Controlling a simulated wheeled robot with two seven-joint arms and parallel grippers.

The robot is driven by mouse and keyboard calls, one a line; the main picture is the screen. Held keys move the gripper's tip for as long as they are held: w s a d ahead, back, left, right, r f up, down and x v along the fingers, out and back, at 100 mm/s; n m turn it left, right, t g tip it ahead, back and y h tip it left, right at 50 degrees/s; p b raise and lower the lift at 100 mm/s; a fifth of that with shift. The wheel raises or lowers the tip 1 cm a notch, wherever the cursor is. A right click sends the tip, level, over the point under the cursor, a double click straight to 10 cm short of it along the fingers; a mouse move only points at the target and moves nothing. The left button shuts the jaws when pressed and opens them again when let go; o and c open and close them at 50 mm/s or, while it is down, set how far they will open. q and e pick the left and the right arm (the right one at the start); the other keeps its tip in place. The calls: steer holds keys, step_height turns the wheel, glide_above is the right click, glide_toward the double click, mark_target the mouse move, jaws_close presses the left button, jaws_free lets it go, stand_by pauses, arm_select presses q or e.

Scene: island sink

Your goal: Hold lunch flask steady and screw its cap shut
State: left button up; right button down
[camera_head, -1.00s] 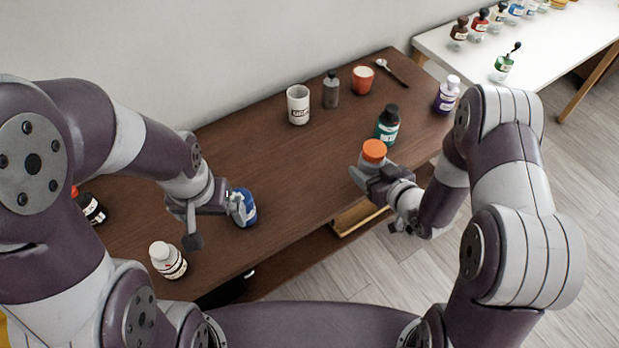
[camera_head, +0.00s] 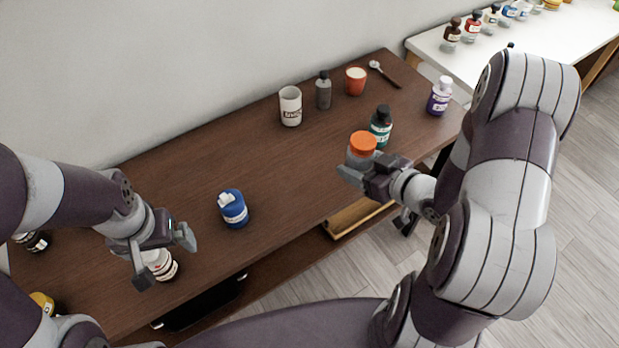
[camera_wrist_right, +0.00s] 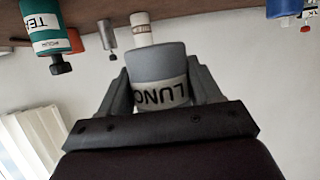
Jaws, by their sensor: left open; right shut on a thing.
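The lunch flask (camera_head: 360,158) is a grey container with an orange cap (camera_head: 363,143) on top. My right gripper (camera_head: 362,172) is shut on it and holds it near the front edge of the brown table. In the right wrist view the flask (camera_wrist_right: 158,68) sits between both fingers (camera_wrist_right: 160,95), with part of its "LUNCH" label upside down. The cap is hidden in that view. My left gripper (camera_head: 165,258) is open and empty, at the left part of the table, in front of a white bottle (camera_head: 160,264). It is well apart from the flask.
A blue bottle (camera_head: 233,208) stands between my grippers. A green bottle (camera_head: 381,124) stands just behind the flask. A white mug (camera_head: 290,106), grey bottle (camera_head: 323,90), orange cup (camera_head: 355,81) and purple bottle (camera_head: 439,96) stand farther back.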

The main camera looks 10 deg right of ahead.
glide_above(312, 180)
step_height(312, 180, down, 7)
steer(key=shift+b, duration=0.4)
steer(key=shift+f, duration=0.1)
steer(key=shift+d+f, duration=0.1)
steer(key=shift+f, duration=1.8)
steer(key=shift+f+b, duration=0.2)
steer(key=shift+b, duration=0.1)
steer(key=shift+c, duration=1)
jaws_free()
